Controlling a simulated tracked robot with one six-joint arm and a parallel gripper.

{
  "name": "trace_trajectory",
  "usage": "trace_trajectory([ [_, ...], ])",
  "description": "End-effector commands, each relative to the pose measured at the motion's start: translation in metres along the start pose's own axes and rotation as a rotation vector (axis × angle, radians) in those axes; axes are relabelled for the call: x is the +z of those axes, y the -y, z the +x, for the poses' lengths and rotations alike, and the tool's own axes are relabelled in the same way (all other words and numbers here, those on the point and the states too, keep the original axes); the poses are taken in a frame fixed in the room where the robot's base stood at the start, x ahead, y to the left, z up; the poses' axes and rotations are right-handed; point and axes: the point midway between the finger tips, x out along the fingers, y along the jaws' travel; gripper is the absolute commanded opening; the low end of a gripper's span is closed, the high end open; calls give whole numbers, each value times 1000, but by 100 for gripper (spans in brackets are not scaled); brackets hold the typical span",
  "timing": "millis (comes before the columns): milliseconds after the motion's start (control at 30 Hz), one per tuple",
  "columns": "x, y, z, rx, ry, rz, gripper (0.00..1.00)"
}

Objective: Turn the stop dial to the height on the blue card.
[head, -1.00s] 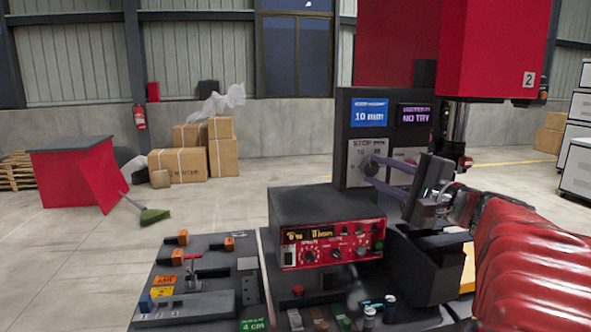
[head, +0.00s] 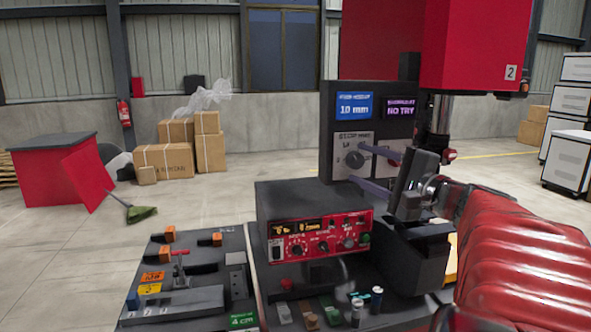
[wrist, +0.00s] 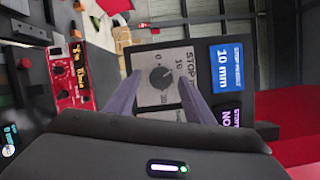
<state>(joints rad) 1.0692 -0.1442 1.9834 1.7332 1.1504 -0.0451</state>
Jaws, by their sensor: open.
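The stop dial (head: 354,159) is a dark round knob on a light plate marked STOP, on the upright dark panel. It also shows in the wrist view (wrist: 162,77), with 0 and 10 among the marks around it. The blue card (head: 354,105) above it reads 10 mm; it is at the right in the wrist view (wrist: 230,65). My gripper (head: 376,172) is open and empty, its two purple fingers pointing at the panel. In the wrist view the fingers (wrist: 160,84) stand on either side of the dial, apart from it. Exactly where the dial's pointer stands is unclear.
A purple-lettered card (head: 400,108) reading NO TRY sits right of the blue card. A black and red control box (head: 318,237) stands close below the panel. A bench with orange-ended parts (head: 200,245) lies at the left. A red machine head (head: 470,45) hangs above right.

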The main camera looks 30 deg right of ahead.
Motion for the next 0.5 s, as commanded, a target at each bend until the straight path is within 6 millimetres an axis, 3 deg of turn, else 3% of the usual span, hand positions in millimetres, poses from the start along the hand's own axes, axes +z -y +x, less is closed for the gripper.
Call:
trace_trajectory([
  [167, 0, 0, -11, -1, -1, 0, 48],
  [500, -1, 0, -53, -1, -3, 1, 48],
])
